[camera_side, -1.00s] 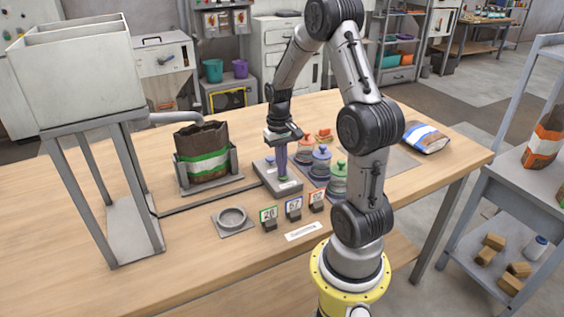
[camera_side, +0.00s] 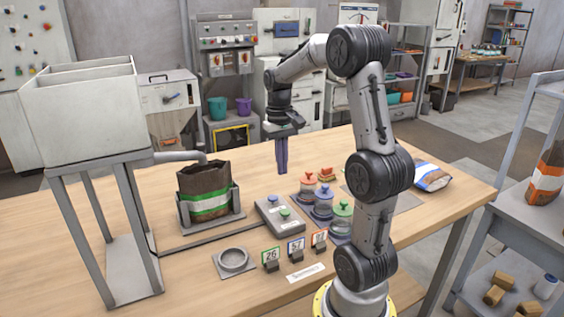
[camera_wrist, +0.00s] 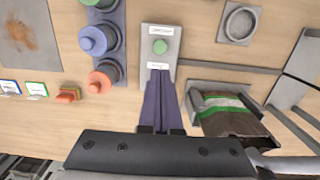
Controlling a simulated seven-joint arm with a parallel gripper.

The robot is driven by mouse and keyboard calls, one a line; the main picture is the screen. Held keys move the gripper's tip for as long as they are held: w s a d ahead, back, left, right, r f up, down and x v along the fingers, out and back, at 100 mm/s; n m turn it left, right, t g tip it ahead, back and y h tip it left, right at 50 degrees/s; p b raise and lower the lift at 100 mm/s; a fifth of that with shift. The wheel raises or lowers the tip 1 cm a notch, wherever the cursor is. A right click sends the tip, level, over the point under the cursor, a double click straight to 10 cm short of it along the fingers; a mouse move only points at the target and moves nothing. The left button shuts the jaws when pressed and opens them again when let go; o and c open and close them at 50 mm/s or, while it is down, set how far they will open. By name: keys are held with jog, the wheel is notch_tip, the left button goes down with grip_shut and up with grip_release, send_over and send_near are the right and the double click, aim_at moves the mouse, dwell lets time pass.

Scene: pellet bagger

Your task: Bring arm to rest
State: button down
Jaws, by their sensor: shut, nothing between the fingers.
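My gripper (camera_side: 282,155) is shut and empty, pointing down above the wooden table (camera_side: 120,205). In the wrist view my gripper's closed purple fingers (camera_wrist: 162,105) overlap the near part of the button box (camera_wrist: 160,62), and one green button shows beyond the tips. My arm is raised and bent above the table.
A brown bag (camera_side: 204,190) with a green band stands in a grey holder left of the button box. Number cards (camera_side: 296,248) and a round dish (camera_side: 233,260) are in front. A hopper (camera_side: 85,115) stands at left.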

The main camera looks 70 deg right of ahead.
jog(key=shift+r, duration=0.45)
jog(key=a+r+n+t+h, duration=0.1)
jog(key=a+r+n+t, duration=0.35)
jog(key=a, duration=1.15)
jog(key=s+a+f+n+t, duration=0.1)
jog(key=s+a+n, duration=0.3)
jog(key=s+a, duration=0.3)
jog(key=shift+s+a+f+t+y, duration=0.2)
jog(key=shift+a+f+t+y, duration=0.15)
jog(key=shift+a, duration=0.6)
